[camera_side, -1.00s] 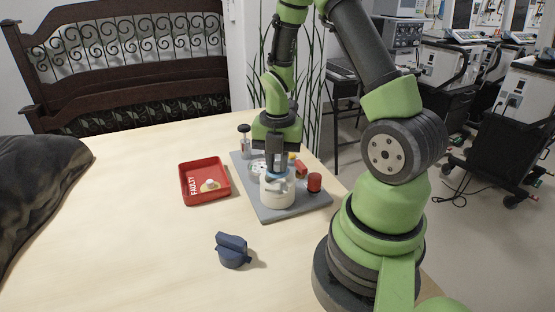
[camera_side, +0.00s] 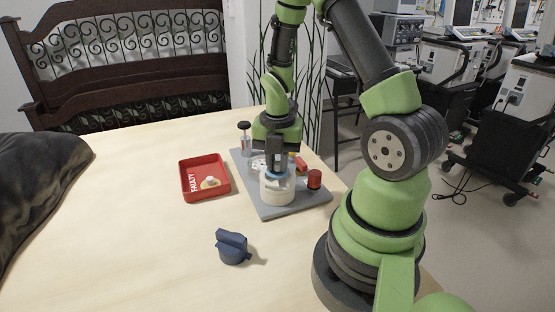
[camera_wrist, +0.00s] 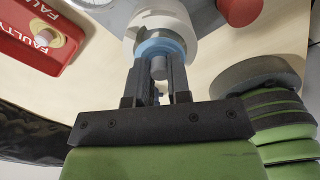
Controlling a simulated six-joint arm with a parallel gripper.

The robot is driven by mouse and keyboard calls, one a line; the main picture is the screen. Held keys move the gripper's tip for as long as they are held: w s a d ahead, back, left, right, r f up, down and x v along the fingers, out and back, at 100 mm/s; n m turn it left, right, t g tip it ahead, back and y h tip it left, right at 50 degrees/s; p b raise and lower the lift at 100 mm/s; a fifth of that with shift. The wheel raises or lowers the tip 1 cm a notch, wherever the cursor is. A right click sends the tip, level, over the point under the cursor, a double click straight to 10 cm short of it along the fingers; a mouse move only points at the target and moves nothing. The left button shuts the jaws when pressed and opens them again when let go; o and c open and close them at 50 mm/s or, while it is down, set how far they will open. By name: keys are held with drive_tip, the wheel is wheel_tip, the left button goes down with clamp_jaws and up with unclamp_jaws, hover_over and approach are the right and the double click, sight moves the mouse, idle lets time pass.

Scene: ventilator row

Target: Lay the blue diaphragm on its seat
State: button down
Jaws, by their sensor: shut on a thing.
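The blue diaphragm (camera_wrist: 160,46) is a light blue disc with a grey stub in its middle. My gripper (camera_wrist: 159,72) is shut on it by the stub. In the side view the diaphragm (camera_side: 277,173) is at the top of the white round valve body (camera_side: 277,190), which holds the seat. My gripper (camera_side: 276,165) points straight down over that body. The white body also shows in the wrist view (camera_wrist: 190,20), around and behind the disc. The seat itself is hidden, and I cannot tell whether the disc touches it.
The grey board (camera_side: 264,208) carries a red cylinder (camera_side: 314,179), a small red block (camera_side: 301,165) and a black-topped post (camera_side: 244,140). A red FAULTY tray (camera_side: 205,178) holds a yellowish disc (camera_side: 210,182). A dark blue knobbed cap (camera_side: 232,247) stands on the table. The table's left front is clear.

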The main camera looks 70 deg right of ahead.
drive_tip(key=shift+f, duration=0.25)
idle(0.4)
drive_tip(key=shift+f, duration=0.6)
drive_tip(key=shift+f, duration=0.25)
drive_tip(key=shift+f, duration=0.4)
idle(0.4)
